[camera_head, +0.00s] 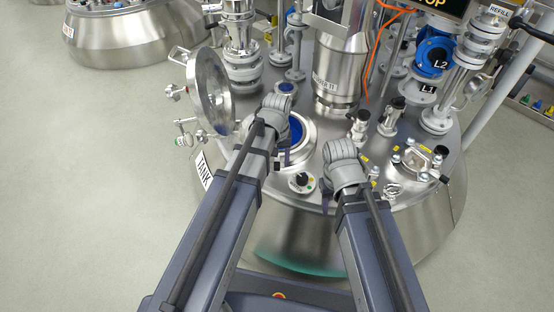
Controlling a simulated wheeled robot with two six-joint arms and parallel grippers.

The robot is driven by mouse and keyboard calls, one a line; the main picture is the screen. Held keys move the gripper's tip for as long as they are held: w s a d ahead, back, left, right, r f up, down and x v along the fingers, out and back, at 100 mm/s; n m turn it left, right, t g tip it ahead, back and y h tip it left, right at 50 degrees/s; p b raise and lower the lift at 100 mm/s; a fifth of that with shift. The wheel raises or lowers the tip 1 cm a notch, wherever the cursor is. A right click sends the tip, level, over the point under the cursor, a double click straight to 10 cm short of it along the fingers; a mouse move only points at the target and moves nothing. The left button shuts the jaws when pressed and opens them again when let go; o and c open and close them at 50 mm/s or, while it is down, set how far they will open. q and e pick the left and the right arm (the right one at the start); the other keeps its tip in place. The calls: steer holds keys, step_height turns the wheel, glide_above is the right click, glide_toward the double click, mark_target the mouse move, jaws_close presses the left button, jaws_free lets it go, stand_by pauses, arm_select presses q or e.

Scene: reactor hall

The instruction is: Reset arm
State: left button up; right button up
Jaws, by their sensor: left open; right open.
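My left arm reaches up from the bottom over the steel reactor lid (318,118). Its grey wrist is above the open round port with a blue interior, and my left gripper (283,157) shows only in small part below it. My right arm ends over the front of the lid. My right gripper (327,190) is mostly hidden under its wrist, just right of a black knob (300,181). Both grippers are open, and I see nothing held in either.
A round hinged cover (210,90) stands open at the left of the port (303,150). Steel columns, valves, a blue pump (431,54) and an orange cable (377,40) crowd the back and right. Another tank (130,35) is at upper left. The left floor is clear.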

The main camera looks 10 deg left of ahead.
arm_select(q)
step_height(320, 180, up, 6)
steer(key=p, duration=0.5)
steer(key=shift+p, duration=0.4)
steer(key=shift+c, duration=0.3)
stand_by(0.8)
